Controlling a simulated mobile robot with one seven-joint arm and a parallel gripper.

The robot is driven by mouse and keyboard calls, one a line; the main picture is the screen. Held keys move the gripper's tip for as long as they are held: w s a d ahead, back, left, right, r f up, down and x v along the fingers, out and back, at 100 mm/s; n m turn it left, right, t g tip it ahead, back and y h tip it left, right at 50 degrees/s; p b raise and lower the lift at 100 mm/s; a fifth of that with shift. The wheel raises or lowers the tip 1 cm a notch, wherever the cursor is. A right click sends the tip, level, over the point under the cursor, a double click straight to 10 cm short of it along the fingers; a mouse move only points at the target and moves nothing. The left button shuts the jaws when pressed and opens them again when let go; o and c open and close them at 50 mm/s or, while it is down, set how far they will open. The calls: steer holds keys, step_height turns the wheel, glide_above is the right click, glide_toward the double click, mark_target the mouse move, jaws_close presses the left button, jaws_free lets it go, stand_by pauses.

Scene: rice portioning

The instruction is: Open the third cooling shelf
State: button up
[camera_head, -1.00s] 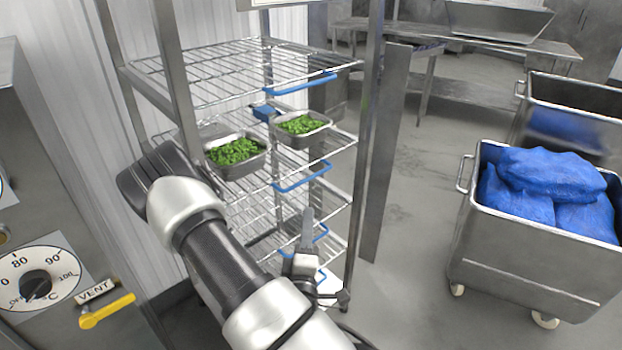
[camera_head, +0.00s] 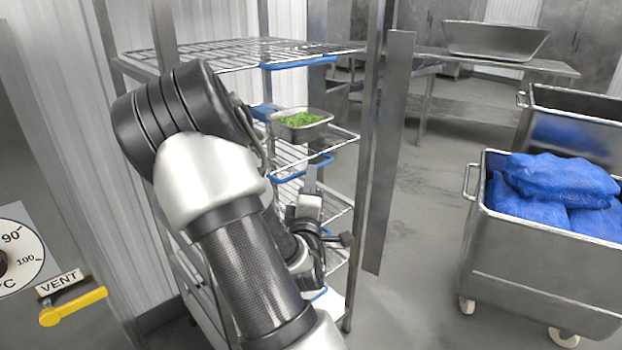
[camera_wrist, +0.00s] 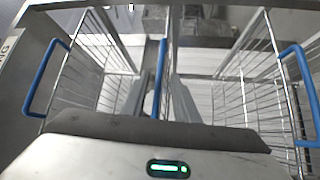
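The cooling rack (camera_head: 366,200) stands in front of me with several wire shelves, each with a blue front handle. The top shelf's handle (camera_head: 298,63) is clear. The second shelf's handle (camera_head: 290,176) is partly behind my gripper (camera_head: 312,182), and the lower shelves are mostly hidden by my arm. In the wrist view the rack appears turned sideways, with a left handle (camera_wrist: 45,78), a middle handle (camera_wrist: 160,75) and a right handle (camera_wrist: 300,95). My gripper (camera_wrist: 160,98) has its fingers apart, with the middle handle showing between them. I cannot tell whether they touch it.
A metal tray of green leaves (camera_head: 300,125) sits on the second shelf. A metal cart (camera_head: 540,265) with blue bags (camera_head: 555,185) stands at the right. A panel with a yellow lever (camera_head: 75,307) is at the left. Floor between rack and cart is free.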

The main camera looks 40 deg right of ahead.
steer(key=x, duration=0.5)
steer(key=shift+w+d, duration=0.1)
steer(key=shift+d, duration=0.05)
jaws_close()
